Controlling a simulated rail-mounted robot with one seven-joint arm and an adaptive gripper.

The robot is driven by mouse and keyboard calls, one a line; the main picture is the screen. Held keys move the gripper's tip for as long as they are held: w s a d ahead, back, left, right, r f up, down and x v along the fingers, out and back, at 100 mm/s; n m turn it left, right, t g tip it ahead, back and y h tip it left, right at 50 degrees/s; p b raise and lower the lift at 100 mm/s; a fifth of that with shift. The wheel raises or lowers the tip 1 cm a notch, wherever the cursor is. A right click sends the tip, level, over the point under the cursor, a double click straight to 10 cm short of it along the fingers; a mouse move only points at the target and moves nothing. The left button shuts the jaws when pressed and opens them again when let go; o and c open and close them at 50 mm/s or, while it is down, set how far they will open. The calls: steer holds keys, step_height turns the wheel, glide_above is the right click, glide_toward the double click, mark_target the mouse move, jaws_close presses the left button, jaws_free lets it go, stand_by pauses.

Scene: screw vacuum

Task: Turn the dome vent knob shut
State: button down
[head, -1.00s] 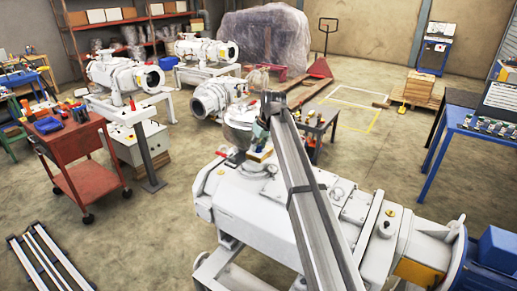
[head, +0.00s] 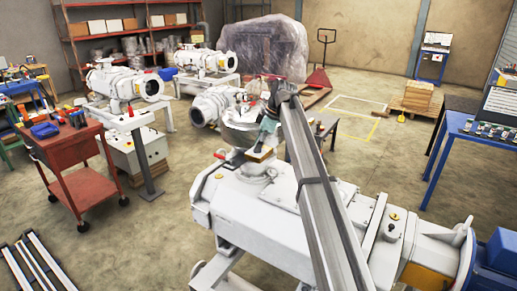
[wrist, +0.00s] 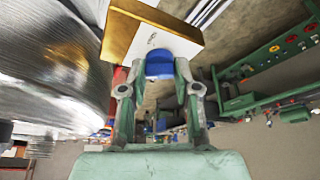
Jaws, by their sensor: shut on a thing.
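My gripper (wrist: 158,78) is shut on a small blue piece (wrist: 159,65), with one finger on each side of it. The blue piece sits against the pale face of a tan block (wrist: 150,38). In the head view the gripper (head: 262,145) points down, and the tan block (head: 261,155) shows at its tips, above the white machine (head: 230,200). A rounded grey dome-like body (head: 238,134) is just left of the gripper; a large shiny curved metal surface (wrist: 55,65) fills the wrist view's left. I cannot tell whether the blue piece is the vent knob.
A red tool cart (head: 72,160) stands at the left. Other white pumps (head: 125,85) stand behind it. A blue-legged bench (head: 470,140) is at the right. Open floor (head: 380,160) lies between the bench and the machine.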

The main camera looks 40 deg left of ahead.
steer(key=shift+f+n+g+h+b, duration=0.1)
steer(key=shift+n+g+h+b, duration=0.35)
steer(key=shift+n, duration=1.05)
steer(key=c, duration=0.8)
jaws_free()
steer(key=shift+c, duration=0.2)
steer(key=v, duration=0.7)
steer(key=shift+r, duration=0.3)
